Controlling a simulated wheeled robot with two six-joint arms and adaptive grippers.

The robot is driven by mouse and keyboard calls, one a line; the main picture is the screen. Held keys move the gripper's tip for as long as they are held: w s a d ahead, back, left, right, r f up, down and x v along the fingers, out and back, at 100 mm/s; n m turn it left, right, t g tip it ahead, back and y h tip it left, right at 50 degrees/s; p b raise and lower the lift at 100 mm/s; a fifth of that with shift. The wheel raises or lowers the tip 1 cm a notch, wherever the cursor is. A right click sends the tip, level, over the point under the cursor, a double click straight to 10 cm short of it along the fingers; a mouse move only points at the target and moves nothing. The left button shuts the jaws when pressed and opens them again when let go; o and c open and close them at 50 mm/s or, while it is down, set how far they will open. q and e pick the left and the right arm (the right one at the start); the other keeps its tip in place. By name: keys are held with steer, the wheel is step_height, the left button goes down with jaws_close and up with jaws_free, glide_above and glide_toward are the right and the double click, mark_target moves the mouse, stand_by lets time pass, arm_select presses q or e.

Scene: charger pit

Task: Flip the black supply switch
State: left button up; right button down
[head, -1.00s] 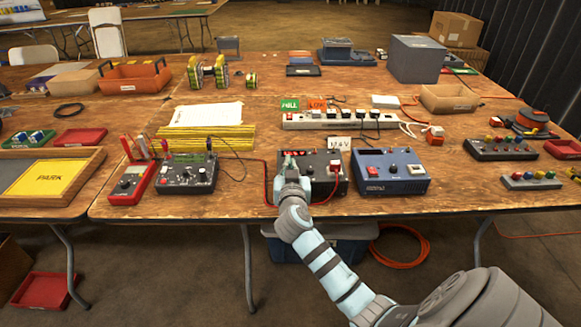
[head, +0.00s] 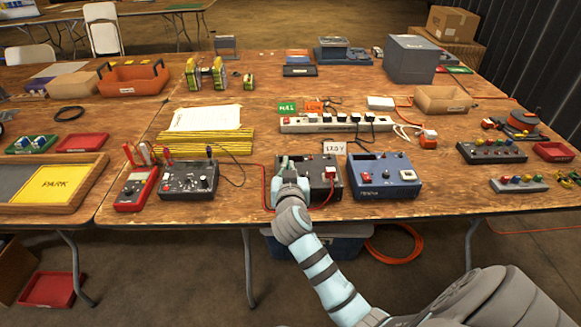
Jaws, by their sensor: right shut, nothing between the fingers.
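The black supply (head: 322,178) stands near the front edge of the table, its front face toward me. A red socket with a red lead shows at its right side. No lit digits show on it. My right gripper (head: 285,166) is shut and empty, over the left part of the black supply's front. The gripper covers that part, so the black supply's switch is hidden, and I cannot tell whether the fingers touch it. The blue supply (head: 398,190) stands just to the right, with a red switch on its front. My left gripper is not in view.
A white card (head: 334,148) stands behind the black supply. A power strip (head: 295,125) with plugs lies further back. A black tester (head: 188,184) and a red multimeter (head: 133,190) stand to the left.

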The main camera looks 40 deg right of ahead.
steer(key=v, duration=0.5)
steer(key=shift+s+r+p, duration=0.1)
steer(key=shift+r+p, duration=0.25)
steer(key=shift+r, duration=0.1)
